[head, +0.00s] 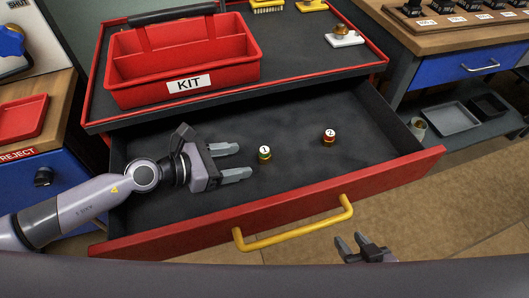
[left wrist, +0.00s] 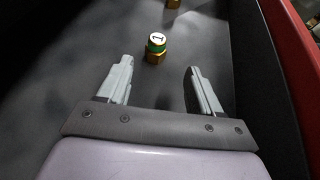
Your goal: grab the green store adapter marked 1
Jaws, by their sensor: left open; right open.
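The green store adapter marked 1 (head: 264,153) stands upright in the open drawer, with a white top, a green band and a brass lower part. It also shows in the left wrist view (left wrist: 156,47), just beyond the fingertips. My left gripper (head: 244,161) is open and empty inside the drawer, to the left of the adapter and pointing at it, apart from it. Its two fingers show in the left wrist view (left wrist: 158,72). My right gripper (head: 360,240) is open and empty, outside the drawer in front of the yellow handle.
A red-banded adapter marked 2 (head: 329,137) stands further right in the drawer (head: 205,226). The red KIT tote (head: 228,75) sits on the cart top above. The drawer's red front and yellow handle (head: 298,229) bound the near side. The drawer floor around the adapters is clear.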

